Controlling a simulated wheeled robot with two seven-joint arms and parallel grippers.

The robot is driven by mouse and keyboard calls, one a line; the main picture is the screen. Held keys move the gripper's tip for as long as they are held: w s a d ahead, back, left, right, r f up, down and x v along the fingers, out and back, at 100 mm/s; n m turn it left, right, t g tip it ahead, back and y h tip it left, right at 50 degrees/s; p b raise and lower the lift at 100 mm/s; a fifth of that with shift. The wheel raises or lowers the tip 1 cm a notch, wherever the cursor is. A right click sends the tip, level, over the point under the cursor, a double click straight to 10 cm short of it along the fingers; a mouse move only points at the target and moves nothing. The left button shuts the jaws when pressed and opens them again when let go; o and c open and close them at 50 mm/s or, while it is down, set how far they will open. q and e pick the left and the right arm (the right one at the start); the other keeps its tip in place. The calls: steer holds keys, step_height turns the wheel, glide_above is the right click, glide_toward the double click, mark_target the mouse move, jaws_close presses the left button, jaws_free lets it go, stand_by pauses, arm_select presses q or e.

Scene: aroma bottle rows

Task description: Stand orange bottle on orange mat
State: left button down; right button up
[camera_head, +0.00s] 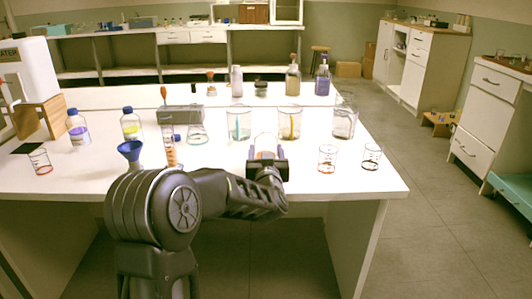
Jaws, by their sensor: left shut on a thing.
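My left gripper (267,160) is over the front part of the white table, with its arm coming in from the bottom left. It is shut on a clear, round-topped glass vessel (265,141), which shows an orange tint low down between the fingers. The gripper hides its lower part, so I cannot tell whether it touches the table. I cannot make out an orange mat. My right gripper is not in view.
A tall cylinder with orange marks (168,146) and a blue funnel (130,151) stand left of the gripper. Small glasses (327,159) (371,157) stand to its right. Several beakers, including one with an orange stick (290,124), stand behind.

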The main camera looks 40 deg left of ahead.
arm_select(q)
steer(key=shift+c, duration=1.8)
jaws_free()
steer(key=shift+f, duration=0.1)
steer(key=shift+r, duration=0.2)
steer(key=p+v, duration=0.1)
steer(key=v, duration=1.1)
